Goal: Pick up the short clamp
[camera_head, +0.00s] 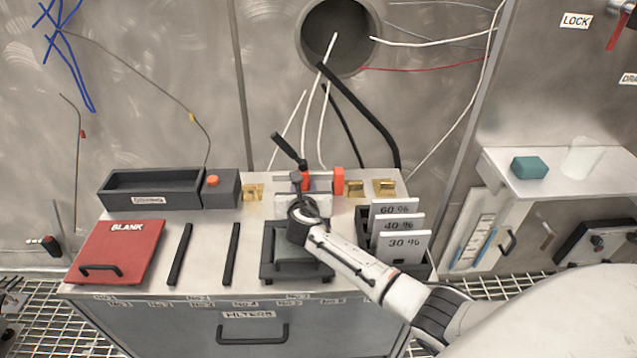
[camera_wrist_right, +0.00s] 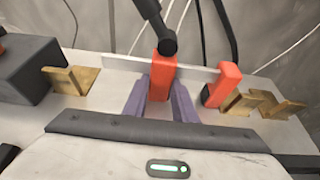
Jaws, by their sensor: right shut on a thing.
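The clamp (camera_head: 338,180) has orange-red jaws, a flat steel bar and a black handle (camera_head: 288,149); it is at the back of the grey bench top. In the right wrist view the clamp (camera_wrist_right: 163,72) shows its sliding orange jaw between the two purple fingers of my right gripper (camera_wrist_right: 160,98). The fingers are shut on that jaw. The other orange jaw is at the right end of the bar. In the head view my right gripper (camera_head: 309,188) is partly hidden by my own wrist. I cannot tell whether the clamp touches the bench. My left gripper is not in view.
Brass blocks (camera_head: 253,192) stand on both sides of the clamp. A dark open box (camera_head: 152,201) and a red BLANK plate (camera_head: 113,254) are at left. A black frame (camera_head: 269,264) lies under my right arm, with percent cards (camera_head: 404,245) at right. Cables hang behind.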

